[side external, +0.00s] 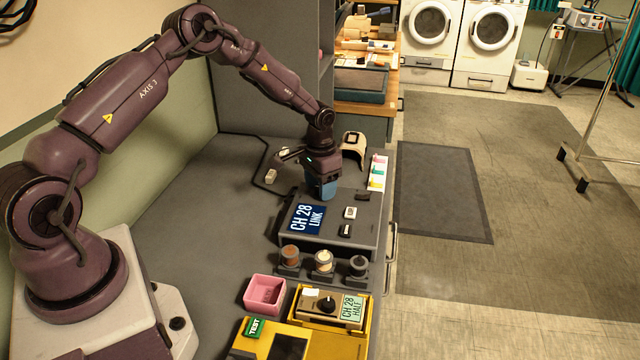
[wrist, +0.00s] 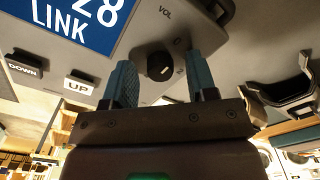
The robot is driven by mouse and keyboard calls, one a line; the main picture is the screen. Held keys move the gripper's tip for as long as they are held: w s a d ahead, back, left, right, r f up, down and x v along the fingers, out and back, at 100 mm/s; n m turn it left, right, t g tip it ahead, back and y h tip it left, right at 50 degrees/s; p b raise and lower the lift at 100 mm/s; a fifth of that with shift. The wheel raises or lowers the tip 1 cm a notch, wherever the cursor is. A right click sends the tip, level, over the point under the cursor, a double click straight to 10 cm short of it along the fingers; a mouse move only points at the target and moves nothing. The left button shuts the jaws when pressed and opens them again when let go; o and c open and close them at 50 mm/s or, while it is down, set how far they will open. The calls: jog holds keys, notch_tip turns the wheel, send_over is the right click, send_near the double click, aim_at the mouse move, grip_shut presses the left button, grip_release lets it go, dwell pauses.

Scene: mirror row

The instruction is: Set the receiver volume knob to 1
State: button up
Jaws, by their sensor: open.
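The receiver (side external: 366,218) is a grey unit with a blue "CH 28 LINK" display (side external: 306,219), also at the top left of the wrist view. My gripper (side external: 321,190) is over the receiver's far end and hides the knob in the side view. In the wrist view my gripper (wrist: 160,80) is open, one blue finger on each side of the knob, with visible gaps.
UP (wrist: 79,86) and DOWN (wrist: 24,66) buttons sit left of the knob. An empty dark cradle (wrist: 284,95) is at the right. Yellow equipment with another black knob (side external: 327,305) and a pink bin (side external: 265,294) stand in front. The left bench area is clear.

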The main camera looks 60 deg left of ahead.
jog(key=c, duration=0.9)
jog(key=shift+m, duration=0.3)
jog(key=m, duration=0.4)
jog(key=shift+m, duration=2)
jog(key=o, duration=0.9)
